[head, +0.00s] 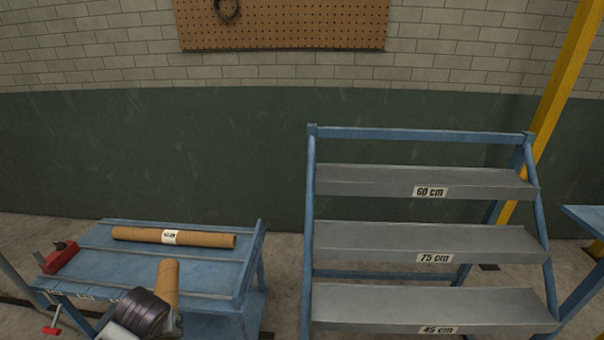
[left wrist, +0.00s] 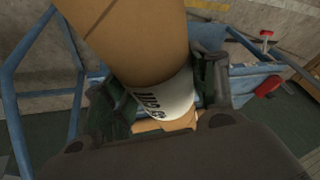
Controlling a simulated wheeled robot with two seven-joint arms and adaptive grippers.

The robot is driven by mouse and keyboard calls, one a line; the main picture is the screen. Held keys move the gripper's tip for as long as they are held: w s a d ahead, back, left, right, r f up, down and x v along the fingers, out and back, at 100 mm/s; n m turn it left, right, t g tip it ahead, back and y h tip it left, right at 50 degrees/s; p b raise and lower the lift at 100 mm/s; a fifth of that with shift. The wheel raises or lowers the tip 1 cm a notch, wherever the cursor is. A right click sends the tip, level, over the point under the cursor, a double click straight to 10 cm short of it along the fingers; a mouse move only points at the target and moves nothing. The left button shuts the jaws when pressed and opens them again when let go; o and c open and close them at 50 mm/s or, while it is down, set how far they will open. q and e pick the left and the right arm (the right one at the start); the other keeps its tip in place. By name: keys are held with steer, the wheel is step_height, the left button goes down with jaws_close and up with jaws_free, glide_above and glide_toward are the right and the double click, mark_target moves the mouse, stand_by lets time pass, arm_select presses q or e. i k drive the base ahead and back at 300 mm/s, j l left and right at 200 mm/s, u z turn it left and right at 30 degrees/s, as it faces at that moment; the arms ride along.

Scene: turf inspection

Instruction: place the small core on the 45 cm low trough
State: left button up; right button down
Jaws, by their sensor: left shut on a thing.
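A brown cardboard core (head: 168,280) stands up, slightly tilted, in my left gripper (head: 173,322) at the lower left of the head view. In the left wrist view the fingers (left wrist: 165,100) are shut around this core (left wrist: 135,40) at its white label, whose print I cannot read. Its lower part is hidden by my gripper. The 45 cm low trough (head: 430,305) is the bottom grey shelf of the blue rack at the right. It looks empty and is well to the right of my left gripper. My right gripper is not in view.
A longer labelled core (head: 205,239) lies on the blue bench (head: 120,262). A red tool (head: 60,258) sits at the bench's left edge. The 75 cm trough (head: 380,240) and 60 cm trough (head: 370,178) above look empty. A yellow post (head: 560,90) stands behind the rack.

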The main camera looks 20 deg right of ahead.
mark_target(432, 308)
steer(key=k+l, duration=0.1)
steer(key=l, duration=0.35)
steer(key=k+l, duration=0.1)
steer(key=l, duration=0.35)
steer(key=k+l, duration=0.1)
steer(key=l, duration=0.3)
steer(key=k+l, duration=0.15)
steer(key=l, duration=0.3)
steer(key=k+l, duration=0.1)
steer(key=l, duration=0.35)
steer(key=k+l, duration=0.1)
steer(key=l, duration=0.35)
steer(key=k+l, duration=0.1)
steer(key=l, duration=0.9)
steer(key=i+l, duration=0.15)
steer(key=i, duration=0.25)
